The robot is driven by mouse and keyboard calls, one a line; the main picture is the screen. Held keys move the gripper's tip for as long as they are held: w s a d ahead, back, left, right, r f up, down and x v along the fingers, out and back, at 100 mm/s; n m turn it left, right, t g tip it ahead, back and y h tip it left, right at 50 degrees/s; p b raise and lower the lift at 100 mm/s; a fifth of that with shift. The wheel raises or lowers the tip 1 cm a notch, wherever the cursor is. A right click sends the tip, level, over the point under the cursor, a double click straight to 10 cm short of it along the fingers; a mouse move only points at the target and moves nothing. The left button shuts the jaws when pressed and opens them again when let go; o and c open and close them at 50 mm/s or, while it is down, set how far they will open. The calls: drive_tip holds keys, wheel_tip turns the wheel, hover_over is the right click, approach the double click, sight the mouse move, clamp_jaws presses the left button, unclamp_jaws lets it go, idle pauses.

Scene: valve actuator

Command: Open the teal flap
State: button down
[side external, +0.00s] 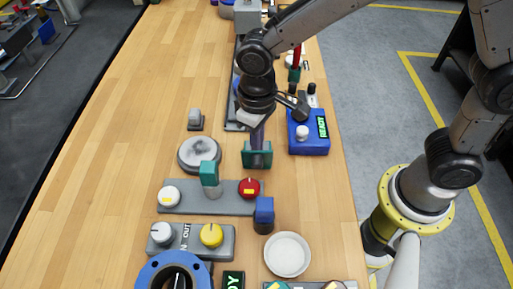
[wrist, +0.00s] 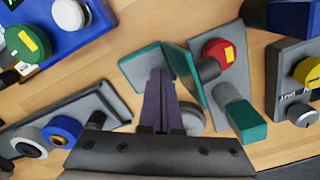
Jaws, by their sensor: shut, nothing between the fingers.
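The teal flap (side external: 257,160) stands on the table near the middle of the side view, below my gripper (side external: 257,143). In the wrist view, two teal-edged plates (wrist: 184,72) with grey faces stand at an angle to each other, like an open V. My gripper's dark purple fingers (wrist: 160,75) are shut and empty. They point down at the plates, with the tips between or just in front of them. I cannot tell whether the fingers touch a plate. The flap's hinge is not clearly visible.
A grey panel (side external: 230,203) beside the flap carries a red knob (side external: 249,188), a white knob and a teal-topped lever (side external: 209,174). A blue box (side external: 308,142) with a green display stands to the right. A round grey disc (side external: 199,153) lies left. Bare wood is free further left.

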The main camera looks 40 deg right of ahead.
drive_tip(key=shift+w+d, duration=0.4)
drive_tip(key=shift+w, duration=0.05)
drive_tip(key=shift+w+d, duration=0.2)
drive_tip(key=shift+d, duration=0.05)
drive_tip(key=shift+w+d, duration=0.1)
drive_tip(key=shift+w, duration=0.05)
wheel_tip(320, 180, up, 8)
idle(1.3)
